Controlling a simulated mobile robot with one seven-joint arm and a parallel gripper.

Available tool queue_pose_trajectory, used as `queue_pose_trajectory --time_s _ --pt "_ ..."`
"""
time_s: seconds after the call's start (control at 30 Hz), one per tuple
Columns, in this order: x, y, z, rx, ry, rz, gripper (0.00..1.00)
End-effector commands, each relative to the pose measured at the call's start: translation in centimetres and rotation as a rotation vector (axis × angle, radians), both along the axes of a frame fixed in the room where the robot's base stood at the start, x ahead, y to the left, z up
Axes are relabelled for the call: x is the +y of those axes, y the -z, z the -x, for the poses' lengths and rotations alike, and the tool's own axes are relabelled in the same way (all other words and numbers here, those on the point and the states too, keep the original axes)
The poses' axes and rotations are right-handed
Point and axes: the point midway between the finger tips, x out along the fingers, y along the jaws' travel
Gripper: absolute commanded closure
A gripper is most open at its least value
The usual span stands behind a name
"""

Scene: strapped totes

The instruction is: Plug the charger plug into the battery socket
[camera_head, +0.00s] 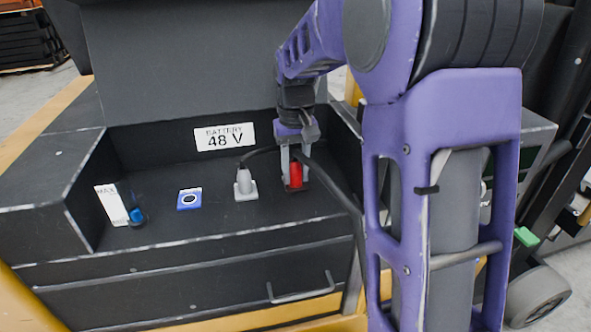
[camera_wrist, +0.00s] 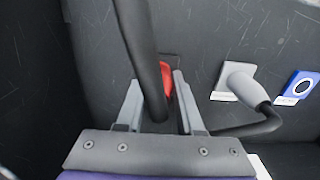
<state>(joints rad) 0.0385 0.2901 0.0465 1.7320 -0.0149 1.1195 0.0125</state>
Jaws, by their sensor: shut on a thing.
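My gripper (camera_head: 294,166) points down into the dark battery bay, its two grey fingers shut on a red plug (camera_head: 296,175). In the wrist view the fingers (camera_wrist: 162,98) stand either side of the red plug (camera_wrist: 166,78), and a thick black cable passes in front and hides much of it. The red plug's lower end is at a dark base (camera_head: 303,187) on the bay floor; I cannot tell how deep it sits. To its left, a grey plug (camera_head: 244,182) with its own black cable stands upright on a pale base.
A blue plate with a ring symbol (camera_head: 189,198), a blue cap (camera_head: 137,214) and a white MAX label (camera_head: 112,205) are farther left. A "BATTERY 48 V" label (camera_head: 225,137) is on the back wall. A black cable (camera_head: 340,188) hangs right of my gripper, near the bay's side wall.

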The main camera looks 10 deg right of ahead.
Motion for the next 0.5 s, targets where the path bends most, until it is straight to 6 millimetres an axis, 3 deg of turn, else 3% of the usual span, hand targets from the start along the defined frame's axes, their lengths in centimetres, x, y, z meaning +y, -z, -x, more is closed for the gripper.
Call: queue_pose_trajectory --time_s 0.07,0.1,0.27,0.5 --pt "0.0 0.24 0.01 0.0 0.0 0.0 1.0" --pt "0.0 0.16 0.0 0.0 0.0 0.0 0.59" --pt "0.0 0.15 0.0 0.0 0.0 0.0 0.3" --pt "0.0 0.16 0.01 0.0 0.0 0.0 0.29"
